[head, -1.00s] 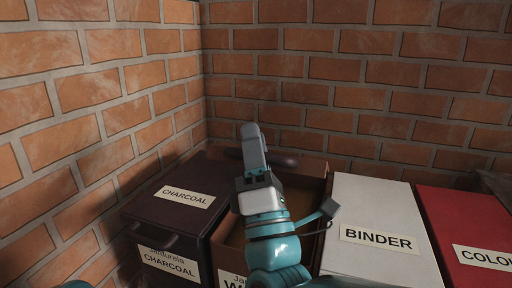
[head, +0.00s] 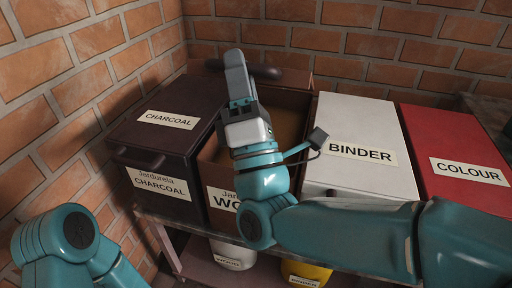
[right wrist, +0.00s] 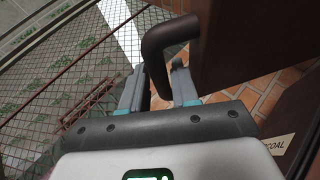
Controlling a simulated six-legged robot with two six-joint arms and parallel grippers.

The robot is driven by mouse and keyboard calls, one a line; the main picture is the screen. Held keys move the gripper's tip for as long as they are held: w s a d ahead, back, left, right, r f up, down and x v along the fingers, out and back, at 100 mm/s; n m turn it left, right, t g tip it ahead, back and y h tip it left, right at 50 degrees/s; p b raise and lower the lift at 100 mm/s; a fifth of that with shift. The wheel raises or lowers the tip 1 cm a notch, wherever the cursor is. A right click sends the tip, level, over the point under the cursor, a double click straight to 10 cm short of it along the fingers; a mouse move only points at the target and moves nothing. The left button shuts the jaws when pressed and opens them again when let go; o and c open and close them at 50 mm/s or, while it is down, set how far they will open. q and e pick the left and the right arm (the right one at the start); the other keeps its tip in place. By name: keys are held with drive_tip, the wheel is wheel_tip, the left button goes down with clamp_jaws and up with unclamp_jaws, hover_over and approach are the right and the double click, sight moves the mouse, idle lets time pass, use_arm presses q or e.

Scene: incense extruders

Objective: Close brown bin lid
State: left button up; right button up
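The brown bin (head: 221,198), labelled as wood, stands between the charcoal bin and the binder bin. Its lid is raised at the back, and the bin's tan inside shows. The lid's dark handle (head: 262,71) is at the back near the brick wall. My right gripper (head: 235,58) reaches over the open bin to this handle. In the right wrist view the curved handle (right wrist: 158,58) lies between the two fingers (right wrist: 160,88), which are apart, with no clear grip on it. My left arm shows at the lower left, but its gripper is out of view.
The closed charcoal bin (head: 165,140) is close on the left, and the closed white binder bin (head: 355,120) is close on the right. A red colour bin (head: 450,140) stands further right. Brick walls (head: 80,60) bound the left and back.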

use_arm(q)
drive_tip(key=shift+w+a+f+b, duration=0.15)
drive_tip(key=shift+f+b, duration=0.55)
use_arm(e)
drive_tip(key=v, duration=1.3)
drive_tip(key=shift+s, duration=0.2)
drive_tip(key=shift+d+f, duration=0.1)
use_arm(q)
drive_tip(key=c, duration=0.9)
clamp_jaws()
